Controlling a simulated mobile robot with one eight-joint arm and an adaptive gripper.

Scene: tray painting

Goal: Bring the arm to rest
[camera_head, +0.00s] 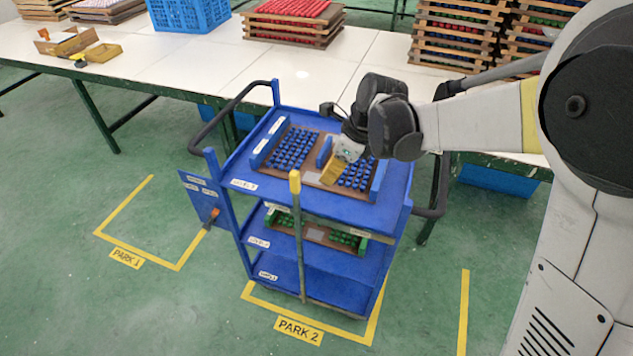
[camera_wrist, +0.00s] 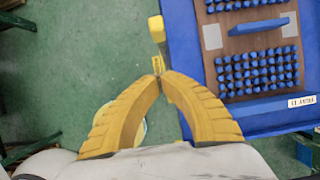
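My arm reaches in from the right in the head view. My gripper (camera_head: 333,173) hangs over the cart's top shelf, above the near edge of a brown tray (camera_head: 309,178) of blue pieces. In the wrist view, the yellow fingers of my gripper (camera_wrist: 160,76) curve together and appear to meet at the tips, with nothing seen between them. The tray (camera_wrist: 237,45) lies to their right in that view. My wrist hides part of the tray in the head view.
The blue cart (camera_head: 250,185) stands in PARK 2, with a yellow-topped post (camera_head: 295,183) at its front, close to my gripper. A tray of green pieces (camera_head: 315,235) is on a lower shelf. A white table (camera_head: 180,65) with stacked trays stands behind. PARK 1 is clear floor.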

